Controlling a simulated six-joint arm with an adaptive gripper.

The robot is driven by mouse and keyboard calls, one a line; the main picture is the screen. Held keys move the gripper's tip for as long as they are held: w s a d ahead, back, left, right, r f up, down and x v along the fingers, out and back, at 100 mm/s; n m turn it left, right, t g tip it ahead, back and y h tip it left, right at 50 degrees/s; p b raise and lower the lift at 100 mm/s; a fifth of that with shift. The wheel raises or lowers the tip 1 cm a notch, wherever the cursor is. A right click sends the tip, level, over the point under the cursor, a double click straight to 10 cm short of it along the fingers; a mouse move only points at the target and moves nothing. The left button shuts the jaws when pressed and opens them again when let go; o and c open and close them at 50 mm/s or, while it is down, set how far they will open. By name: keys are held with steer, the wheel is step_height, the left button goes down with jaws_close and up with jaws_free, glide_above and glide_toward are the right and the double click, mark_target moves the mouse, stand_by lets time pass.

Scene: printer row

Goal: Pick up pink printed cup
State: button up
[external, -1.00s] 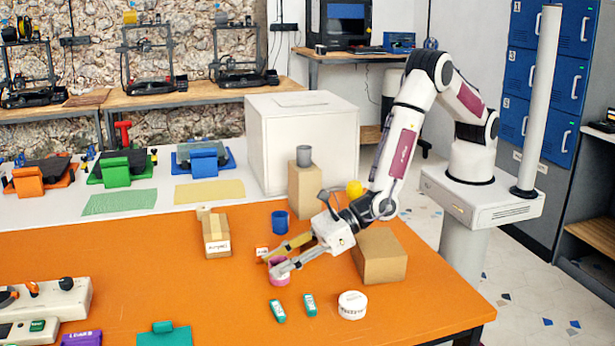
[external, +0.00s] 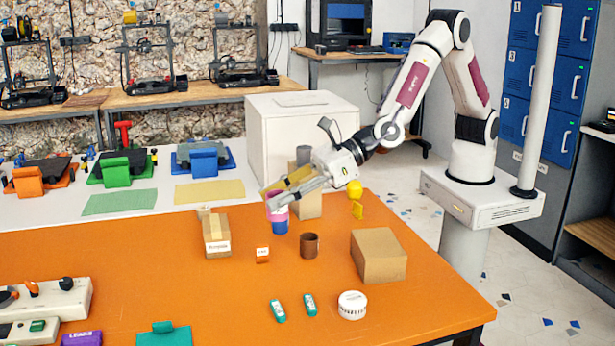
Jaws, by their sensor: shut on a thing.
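The pink printed cup (external: 277,211) is in the jaws of my gripper (external: 269,197). The fingers are shut on it near its top and partly hide it. The cup looks raised off the orange table (external: 180,285). In the picture it overlaps the upper part of a blue cup (external: 280,227) standing on the table. I cannot tell the exact gap between the two cups.
A brown cup (external: 310,245) and a small orange-and-white block (external: 262,255) stand nearby. A cardboard box (external: 379,257) is to the right, a labelled box (external: 216,236) to the left. A tall box bearing a grey cup (external: 304,155) stands behind.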

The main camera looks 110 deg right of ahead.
step_height(320, 180, up, 11)
steer(key=shift+f, duration=0.15)
stand_by(0.4)
steer(key=shift+d, duration=0.1)
stand_by(0.4)
